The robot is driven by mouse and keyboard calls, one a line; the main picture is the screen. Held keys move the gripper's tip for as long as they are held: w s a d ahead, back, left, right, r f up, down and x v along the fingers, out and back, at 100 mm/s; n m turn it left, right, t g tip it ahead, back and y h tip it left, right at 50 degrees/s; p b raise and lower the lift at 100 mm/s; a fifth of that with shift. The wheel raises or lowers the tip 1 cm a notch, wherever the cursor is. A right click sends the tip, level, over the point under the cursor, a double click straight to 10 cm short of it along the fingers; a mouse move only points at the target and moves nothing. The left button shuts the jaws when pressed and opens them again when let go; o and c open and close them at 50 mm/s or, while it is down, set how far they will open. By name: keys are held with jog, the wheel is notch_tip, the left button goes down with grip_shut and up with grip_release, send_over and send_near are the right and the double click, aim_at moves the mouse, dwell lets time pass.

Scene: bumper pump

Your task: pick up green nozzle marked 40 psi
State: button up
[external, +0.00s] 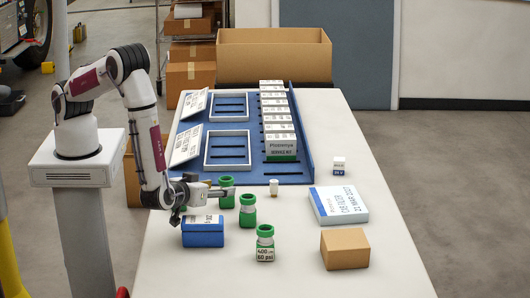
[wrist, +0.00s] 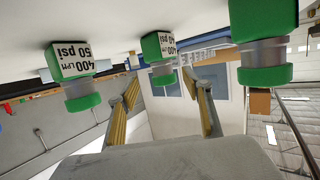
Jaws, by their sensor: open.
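Three green-and-clear nozzles show in the wrist view, which is upside down. The middle nozzle (wrist: 158,47) has a label that seems to read 400 LPM 40 psi. The left nozzle (wrist: 70,62) seems to read 50 psi. The right nozzle (wrist: 263,52) shows no readable label. In the external view the nozzles stand upright in a slanting row: a back one (external: 226,193), a middle one (external: 248,211) and a front one (external: 265,244) marked 60 psi. My gripper (external: 202,205) is open, low at the table's left side beside the back nozzle. Its fingers (wrist: 162,86) hold nothing.
A blue box (external: 203,236) stands close below my gripper. A small white-and-tan piece (external: 273,187) stands near the nozzles. A white carton (external: 339,205) and a cardboard box (external: 345,249) lie to the right. A blue tray (external: 290,178) fills the back. The table's front is clear.

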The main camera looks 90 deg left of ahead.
aim_at(222, 186)
jog(key=shift+w+a+f, duration=0.1)
jog(key=shift+w+a, duration=0.05)
jog(key=shift+a, duration=0.05)
jog(key=shift+a, duration=0.15)
jog(key=shift+x, duration=2.5)
jog(key=shift+a, duration=0.1)
jog(key=c, duration=1.4)
